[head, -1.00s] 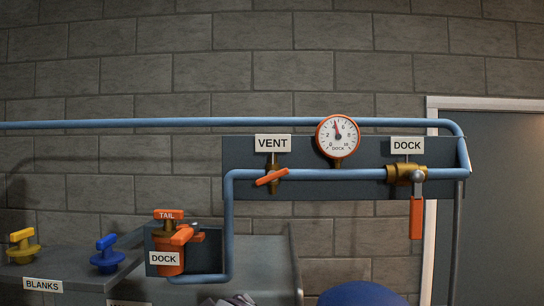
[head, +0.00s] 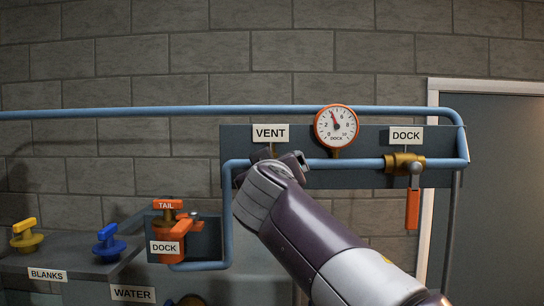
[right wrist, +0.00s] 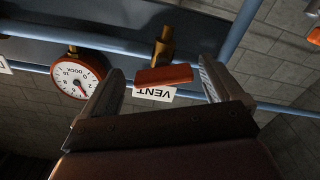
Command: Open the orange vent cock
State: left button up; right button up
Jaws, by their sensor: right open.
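My right gripper (right wrist: 161,72) is open, with one finger on each side of the handle and visible gaps between. In the head view my right gripper (head: 285,165) covers the handle beneath the VENT sign (head: 270,133). The VENT sign also shows upside down in the wrist view (right wrist: 154,93). My left gripper is not in view.
The dock gauge (head: 336,126) is right of the vent, its needle near 4. A brass DOCK valve (head: 404,162) with a hanging orange lever (head: 412,209) is farther right. The orange TAIL coupling (head: 168,228) is lower left. Blue pipe (head: 228,215) runs close beside my gripper.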

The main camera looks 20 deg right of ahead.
jog(key=shift+w+d, duration=0.1)
jog(key=shift+w, duration=0.15)
jog(key=shift+w+f, duration=0.15)
jog(key=shift+w, duration=0.15)
jog(key=c, duration=1)
jog(key=shift+c, duration=0.2)
